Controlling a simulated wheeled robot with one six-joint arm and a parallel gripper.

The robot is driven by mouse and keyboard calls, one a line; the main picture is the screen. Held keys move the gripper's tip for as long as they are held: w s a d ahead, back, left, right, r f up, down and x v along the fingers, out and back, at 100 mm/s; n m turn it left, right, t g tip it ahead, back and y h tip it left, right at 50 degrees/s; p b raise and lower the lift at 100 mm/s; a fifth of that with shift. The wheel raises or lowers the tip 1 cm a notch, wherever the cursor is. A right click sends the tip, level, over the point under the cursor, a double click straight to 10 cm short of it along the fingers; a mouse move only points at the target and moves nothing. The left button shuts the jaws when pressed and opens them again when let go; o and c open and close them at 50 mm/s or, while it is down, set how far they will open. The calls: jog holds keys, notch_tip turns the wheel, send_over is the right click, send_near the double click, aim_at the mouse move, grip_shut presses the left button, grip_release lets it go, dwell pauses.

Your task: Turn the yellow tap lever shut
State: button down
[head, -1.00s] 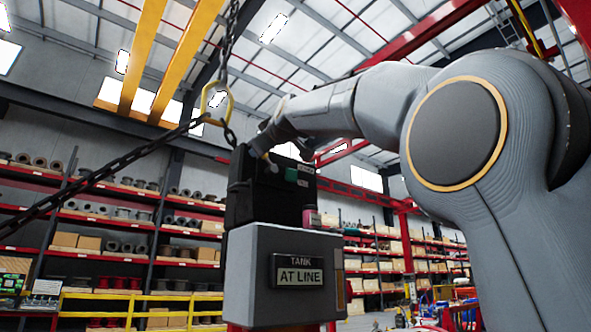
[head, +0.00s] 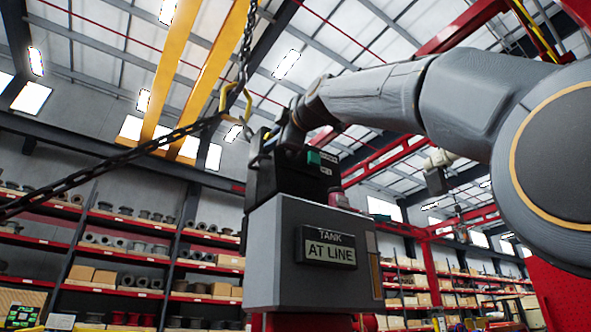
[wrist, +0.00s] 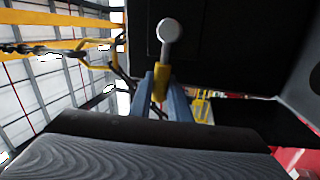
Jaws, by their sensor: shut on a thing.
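The yellow tap lever (wrist: 159,80) shows in the wrist view, hanging below a round grey pivot (wrist: 169,31) on a dark housing. My gripper (wrist: 162,92) has its two blue-grey fingers on either side of the lever and is shut on it. In the head view my arm reaches over to the black housing (head: 291,172) on top of a grey box. There the fingers and lever are mostly hidden, so the lever's angle is hard to tell. A sign (head: 327,247) on the grey box reads "TANK AT LINE".
A chain with a yellow hook (head: 236,103) hangs close to the left of the housing, and another chain (head: 110,167) slants away to the left. Shelves (head: 130,255) of parts stand well behind. Open air lies between the housing and the shelves.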

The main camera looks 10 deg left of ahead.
jog(key=shift+a+f, duration=0.1)
jog(key=shift+f, duration=0.05)
dwell(0.3)
jog(key=c, duration=1.9)
grip_release()
jog(key=shift+c, duration=0.2)
jog(key=b+v, duration=0.4)
jog(key=v, duration=0.3)
jog(key=shift+s+d, duration=0.2)
jog(key=shift+d, duration=0.1)
